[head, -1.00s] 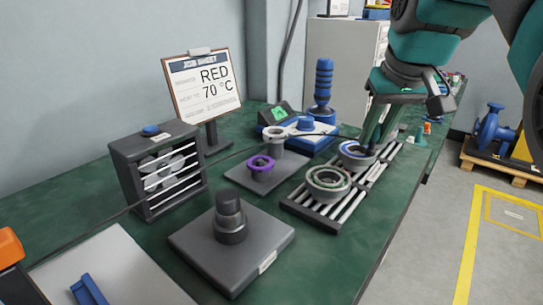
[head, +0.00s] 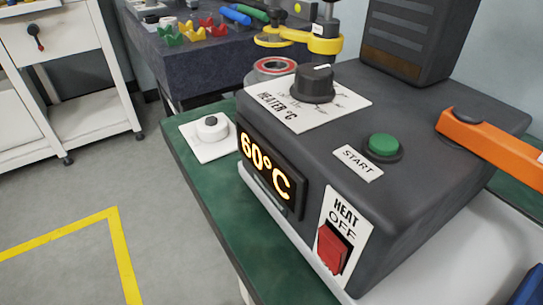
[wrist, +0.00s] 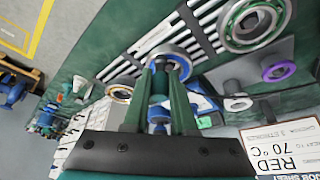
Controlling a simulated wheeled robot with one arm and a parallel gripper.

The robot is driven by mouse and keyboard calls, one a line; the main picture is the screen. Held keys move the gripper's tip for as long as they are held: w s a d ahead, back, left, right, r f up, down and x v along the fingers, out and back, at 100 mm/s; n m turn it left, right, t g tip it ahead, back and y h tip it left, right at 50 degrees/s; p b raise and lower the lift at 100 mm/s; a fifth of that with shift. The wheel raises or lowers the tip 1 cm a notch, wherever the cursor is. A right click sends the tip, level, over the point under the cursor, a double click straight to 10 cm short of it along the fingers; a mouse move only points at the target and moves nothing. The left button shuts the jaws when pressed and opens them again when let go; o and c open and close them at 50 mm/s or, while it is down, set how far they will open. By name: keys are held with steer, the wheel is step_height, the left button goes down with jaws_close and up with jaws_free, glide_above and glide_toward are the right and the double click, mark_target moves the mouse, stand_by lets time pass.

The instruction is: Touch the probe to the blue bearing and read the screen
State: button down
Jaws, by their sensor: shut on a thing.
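In the wrist view my gripper (wrist: 163,70) is shut on the probe, with its fingertips right at the blue bearing (wrist: 172,54) on the slatted rack. The probe is mostly hidden between the fingers, and I cannot tell whether its tip touches the ring. The probe's meter screen cannot be read here. In the head view a heater's display (head: 266,168) reads 60°C. The head view shows neither my gripper nor the blue bearing.
The heater has a dial (head: 312,84), a green START button (head: 383,145) and a red switch (head: 332,248) marked HEAT OFF. A red bearing (head: 277,65) lies behind it. The wrist view shows a purple bearing (wrist: 279,71), a larger bearing (wrist: 248,40) and the job sheet (wrist: 282,150).

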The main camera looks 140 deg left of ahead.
stand_by(0.3)
steer(key=c, duration=0.6)
jaws_free()
steer(key=shift+c, duration=0.2)
steer(key=shift+r+p, duration=2.2)
steer(key=shift+r, duration=1.35)
